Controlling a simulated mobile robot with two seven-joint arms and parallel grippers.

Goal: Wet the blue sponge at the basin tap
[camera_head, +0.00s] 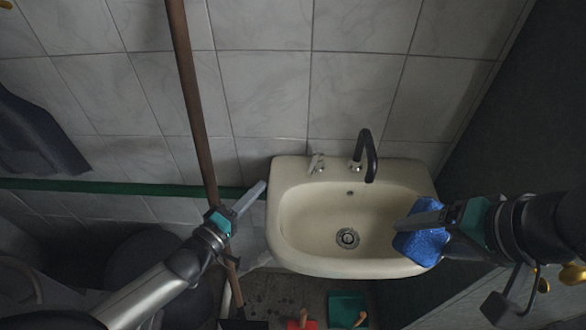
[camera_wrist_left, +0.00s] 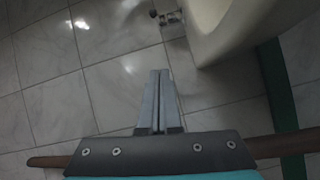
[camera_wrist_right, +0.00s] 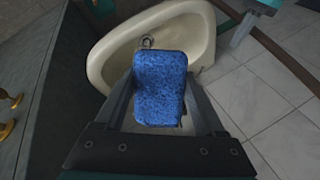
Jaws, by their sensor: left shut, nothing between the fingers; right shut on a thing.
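The blue sponge (camera_head: 421,246) is held in my right gripper (camera_head: 418,222), over the right front rim of the cream basin (camera_head: 290,243). In the right wrist view the sponge (camera_wrist_right: 160,88) sits between the two fingers, with the basin (camera_wrist_right: 112,48) behind it. The black curved tap (camera_head: 370,155) stands at the basin's back edge, left of and behind the sponge. A small lever handle (camera_head: 316,163) is left of the tap. My left gripper (camera_head: 262,186) is shut and empty beside the basin's left rim. Its closed fingers also show in the left wrist view (camera_wrist_left: 160,85).
A long brown pole (camera_head: 186,75) leans near my left gripper. A green strip (camera_head: 110,187) runs along the tiled wall. A dark cloth (camera_head: 35,135) hangs at the left. A teal dustpan-like item (camera_head: 346,309) lies below the basin. The basin bowl is empty around its drain (camera_head: 347,238).

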